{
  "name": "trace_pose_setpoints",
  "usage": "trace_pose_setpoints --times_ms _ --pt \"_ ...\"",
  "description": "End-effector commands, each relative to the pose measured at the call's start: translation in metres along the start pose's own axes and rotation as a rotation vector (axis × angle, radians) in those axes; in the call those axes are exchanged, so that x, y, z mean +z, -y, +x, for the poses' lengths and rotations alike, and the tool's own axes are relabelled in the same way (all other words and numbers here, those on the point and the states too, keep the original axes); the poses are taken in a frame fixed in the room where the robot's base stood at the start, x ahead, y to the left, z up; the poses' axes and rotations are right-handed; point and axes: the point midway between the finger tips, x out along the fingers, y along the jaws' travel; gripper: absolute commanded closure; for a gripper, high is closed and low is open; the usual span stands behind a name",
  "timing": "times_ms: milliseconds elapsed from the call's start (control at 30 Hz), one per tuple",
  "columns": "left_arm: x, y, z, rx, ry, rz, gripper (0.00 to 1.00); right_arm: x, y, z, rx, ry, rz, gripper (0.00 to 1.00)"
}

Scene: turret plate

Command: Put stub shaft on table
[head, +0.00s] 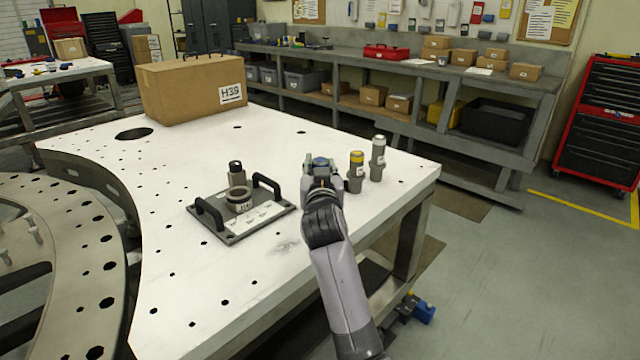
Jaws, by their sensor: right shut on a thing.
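My right gripper (321,168) is over the white table (210,290), to the right of the dark fixture plate (245,231). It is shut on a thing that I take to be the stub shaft. The gripper and wrist hide nearly all of it, and I cannot tell whether it touches the table. The plate has two black handles, a grey ring (239,206) and an upright dark-topped cylinder (237,173) behind the ring. A yellow-topped grey cylinder (355,177) and a taller silver-topped one (378,158) stand upright just right of the gripper. My left gripper is not in view.
A cardboard box (190,88) stands on the table's far left part. The tabletop has several holes. Its front left is clear, and its right edge is near the two cylinders. A grey workbench (480,85) with boxes stands behind.

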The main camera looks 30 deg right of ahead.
Motion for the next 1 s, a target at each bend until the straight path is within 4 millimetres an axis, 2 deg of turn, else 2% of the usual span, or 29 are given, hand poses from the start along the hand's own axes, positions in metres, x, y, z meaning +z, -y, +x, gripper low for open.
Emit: trace_pose_setpoints --times_ms 300,700,733,1000 --pt "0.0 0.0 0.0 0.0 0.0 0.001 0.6 0.037 0.0 0.0 -0.001 -0.003 0.0 1.0" --pt "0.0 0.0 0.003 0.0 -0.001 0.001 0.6 0.043 0.0 0.0 -0.001 -0.005 0.001 1.0" --pt "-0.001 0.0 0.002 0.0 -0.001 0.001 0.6 0.045 0.0 0.0 0.0 0.001 0.0 0.68" --pt "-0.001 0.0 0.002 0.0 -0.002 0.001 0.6 0.045 0.0 0.0 0.0 0.001 0.0 0.5"
